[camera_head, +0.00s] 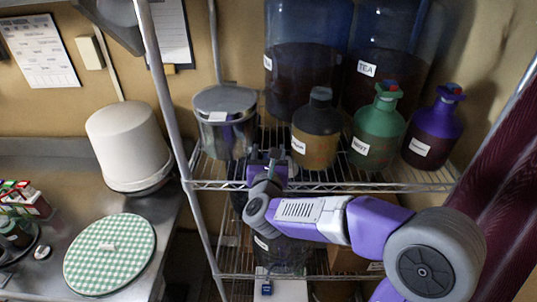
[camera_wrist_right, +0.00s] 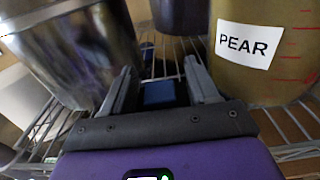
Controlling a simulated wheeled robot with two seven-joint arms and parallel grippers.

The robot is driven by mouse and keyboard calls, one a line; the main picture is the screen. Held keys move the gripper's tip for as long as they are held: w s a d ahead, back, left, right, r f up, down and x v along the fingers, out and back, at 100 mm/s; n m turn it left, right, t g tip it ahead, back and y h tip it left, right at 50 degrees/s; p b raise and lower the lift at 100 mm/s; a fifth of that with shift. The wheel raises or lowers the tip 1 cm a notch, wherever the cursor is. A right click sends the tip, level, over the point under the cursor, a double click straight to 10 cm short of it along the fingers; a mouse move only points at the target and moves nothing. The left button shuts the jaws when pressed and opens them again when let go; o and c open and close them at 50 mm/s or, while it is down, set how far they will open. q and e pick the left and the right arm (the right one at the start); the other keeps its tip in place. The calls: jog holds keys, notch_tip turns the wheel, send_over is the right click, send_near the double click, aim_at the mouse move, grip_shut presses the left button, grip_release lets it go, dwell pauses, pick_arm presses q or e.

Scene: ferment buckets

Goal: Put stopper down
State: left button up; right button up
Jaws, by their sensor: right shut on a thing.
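My right gripper (camera_head: 266,160) reaches over the wire shelf between the metal pot and the dark-topped jug. In the wrist view, its fingers (camera_wrist_right: 163,88) are closed about a small dark blue piece (camera_wrist_right: 160,94), which looks like the stopper; most of it is hidden. The dark-topped PEAR jug (camera_head: 316,132) stands just right of the gripper; it also shows in the wrist view (camera_wrist_right: 250,80). The green jug (camera_head: 379,130) and purple jug (camera_head: 434,130) carry red and blue stoppers. My left gripper is not in view.
The metal pot (camera_head: 225,115) stands close left of the gripper. Large dark bottles (camera_head: 300,70) stand behind. The wire shelf (camera_head: 350,185) has a front rail and a post (camera_head: 180,130) on the left. Containers fill the lower shelf. A green checked round lid (camera_head: 110,265) lies on the left counter.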

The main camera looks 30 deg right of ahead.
jog(key=o, duration=1)
jog(key=shift+o, duration=0.2)
jog(key=shift+r+p, duration=0.2)
jog(key=shift+p, duration=0.2)
jog(key=shift+r+p, duration=0.6)
jog(key=shift+p, duration=0.35)
jog(key=b+v, duration=0.2)
jog(key=v, duration=1)
jog(key=shift+f, duration=0.15)
